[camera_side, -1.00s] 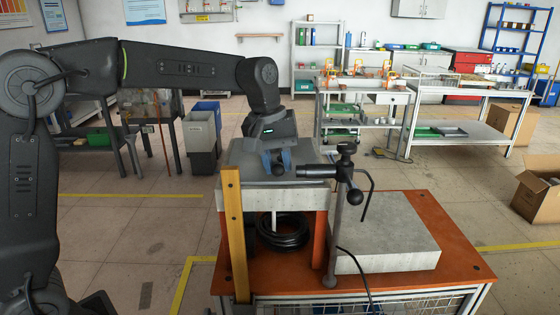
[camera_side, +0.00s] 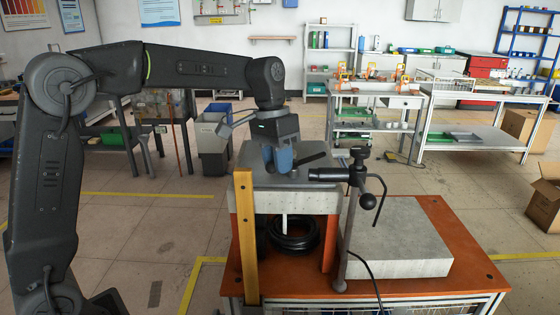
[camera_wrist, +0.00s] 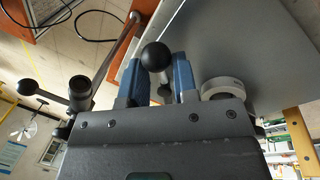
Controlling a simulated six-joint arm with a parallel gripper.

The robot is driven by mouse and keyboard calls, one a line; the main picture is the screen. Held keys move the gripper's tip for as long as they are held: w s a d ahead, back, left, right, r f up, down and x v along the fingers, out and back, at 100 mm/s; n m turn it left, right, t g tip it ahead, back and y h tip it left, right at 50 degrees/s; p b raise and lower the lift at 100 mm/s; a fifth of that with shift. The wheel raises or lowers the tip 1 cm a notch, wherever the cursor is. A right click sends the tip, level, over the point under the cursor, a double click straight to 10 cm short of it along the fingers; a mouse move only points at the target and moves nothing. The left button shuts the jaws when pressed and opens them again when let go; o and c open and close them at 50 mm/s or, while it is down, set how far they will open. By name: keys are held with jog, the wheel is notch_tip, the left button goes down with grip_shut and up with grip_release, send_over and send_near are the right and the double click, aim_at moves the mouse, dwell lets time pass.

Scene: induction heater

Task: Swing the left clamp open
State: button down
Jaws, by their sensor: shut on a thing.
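My gripper (camera_side: 282,160) is above the grey top of the heater (camera_side: 258,174), its blue fingers pointing down. In the wrist view, a black ball knob (camera_wrist: 155,55) sits between the blue fingers, and my gripper (camera_wrist: 158,80) is shut on it. The knob also shows at the fingertips in the side view (camera_side: 293,174). A dark bar (camera_side: 312,159) sticks out to the right just beside the fingers. The wrist and fingers hide the rest of the left clamp, so how far it is swung cannot be told.
A post with a black clamp head and bent handle (camera_side: 360,175) stands close on the right. A yellow upright (camera_side: 246,235) stands at the front left. A grey block (camera_side: 402,240) lies on the orange table (camera_side: 440,215). A black cable coil (camera_side: 293,235) lies under the heater top.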

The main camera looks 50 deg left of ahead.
jog(key=shift+a+m, duration=0.15)
jog(key=shift+m, duration=0.25)
jog(key=c, duration=0.9)
grip_release()
notch_tip(320, 180, up, 14)
jog(key=a, duration=0.2)
jog(key=shift+w+a+f, duration=0.2)
jog(key=shift+w+a, duration=0.05)
dwell(0.6)
jog(key=s+d+f+n+t+y, duration=0.1)
jog(key=s+f+t, duration=0.2)
jog(key=s+f, duration=0.5)
jog(key=s+d+f+t+y, duration=0.1)
jog(key=s+f+t, duration=0.1)
jog(key=s+f, duration=0.6)
jog(key=s, duration=0.7)
jog(key=shift+s+f+n+t, duration=0.15)
jog(key=shift+s+n+t, duration=0.25)
